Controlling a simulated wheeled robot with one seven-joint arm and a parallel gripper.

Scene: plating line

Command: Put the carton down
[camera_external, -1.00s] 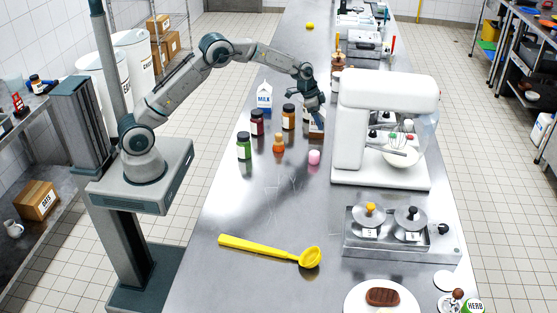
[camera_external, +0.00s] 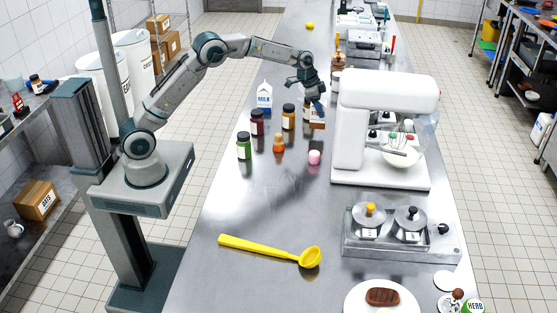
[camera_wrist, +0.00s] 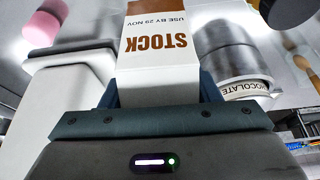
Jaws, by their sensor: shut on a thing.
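The stock carton (camera_wrist: 155,62) is white with brown print and a brown band. It is between my gripper's fingers in the wrist view (camera_wrist: 157,92), and my gripper is shut on it. In the external view the carton (camera_external: 317,118) shows below my gripper (camera_external: 314,102), partly hidden by it. It is at the counter's middle, left of the white mixer. I cannot tell whether its base touches the counter (camera_external: 245,195).
A milk carton (camera_external: 264,98) and several jars, such as the green one (camera_external: 244,147), stand to the left. An orange bottle (camera_external: 278,143) and pink item (camera_external: 314,157) are in front. The mixer (camera_external: 352,130) is close on the right. Bare counter lies nearer the camera.

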